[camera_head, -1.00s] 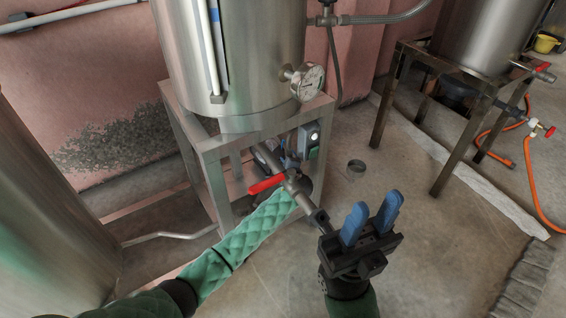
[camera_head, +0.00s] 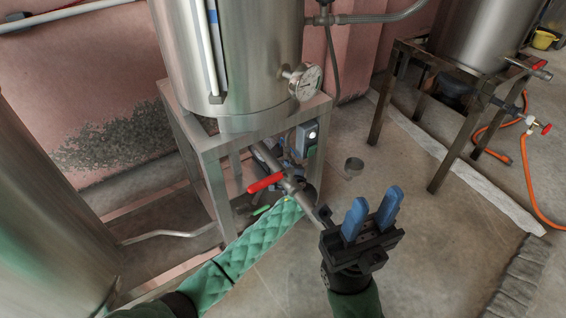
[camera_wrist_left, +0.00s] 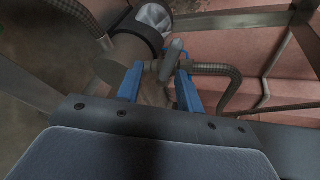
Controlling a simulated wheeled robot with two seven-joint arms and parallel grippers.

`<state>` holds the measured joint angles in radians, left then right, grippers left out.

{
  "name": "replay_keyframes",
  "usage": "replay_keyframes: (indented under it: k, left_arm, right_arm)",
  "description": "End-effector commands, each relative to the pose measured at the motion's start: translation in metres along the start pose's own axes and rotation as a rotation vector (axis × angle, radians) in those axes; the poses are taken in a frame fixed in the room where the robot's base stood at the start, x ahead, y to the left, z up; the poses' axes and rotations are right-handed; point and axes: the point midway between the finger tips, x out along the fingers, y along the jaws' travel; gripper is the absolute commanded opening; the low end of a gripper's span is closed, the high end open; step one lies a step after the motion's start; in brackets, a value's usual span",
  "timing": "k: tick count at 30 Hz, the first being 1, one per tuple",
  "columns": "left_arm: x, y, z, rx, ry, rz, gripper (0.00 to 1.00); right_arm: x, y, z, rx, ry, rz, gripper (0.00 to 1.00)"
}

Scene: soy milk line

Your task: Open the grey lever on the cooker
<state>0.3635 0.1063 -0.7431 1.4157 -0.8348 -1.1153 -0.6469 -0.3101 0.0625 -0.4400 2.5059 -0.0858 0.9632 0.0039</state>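In the left wrist view a small grey lever (camera_wrist_left: 173,50) stands up from a fitting on a grey pipe. My left gripper (camera_wrist_left: 160,88) has its two blue fingers spread, one on each side of the lever's lower part and the fitting. I cannot tell whether they touch it. In the head view the left arm reaches in under the cooker (camera_head: 240,60), and its gripper and the grey lever are hidden. My right gripper (camera_head: 371,214) is open and empty over the floor, right of the cooker's outlet pipe.
A red-handled valve (camera_head: 266,182) on the outlet pipe hangs just above my left arm. The cooker's steel frame (camera_head: 200,140) and a switch box (camera_head: 308,138) are close by. In the left wrist view a braided hose (camera_wrist_left: 222,70) runs right from the fitting.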

Motion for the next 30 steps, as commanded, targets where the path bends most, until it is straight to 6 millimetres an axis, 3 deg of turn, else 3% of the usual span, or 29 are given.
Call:
replay_keyframes:
  k: [6,12,26,30]
  left_arm:
    - [-0.041,0.013,-0.005,0.000,0.001,0.001,0.37]
    - [-0.067,0.021,-0.009,0.000,0.000,0.000,0.37]
    - [-0.077,0.025,-0.011,0.000,-0.001,0.000,0.37]
    - [-0.073,0.029,-0.010,0.014,-0.008,-0.005,0.09]
  right_arm:
    - [0.002,0.000,-0.002,-0.016,-0.017,-0.004,0.34]
    - [0.004,0.002,-0.004,-0.028,-0.016,-0.008,0.34]
    - [0.004,0.003,-0.003,-0.035,-0.016,-0.010,0.34]
    - [-0.001,0.002,-0.002,-0.031,-0.027,-0.008,0.34]
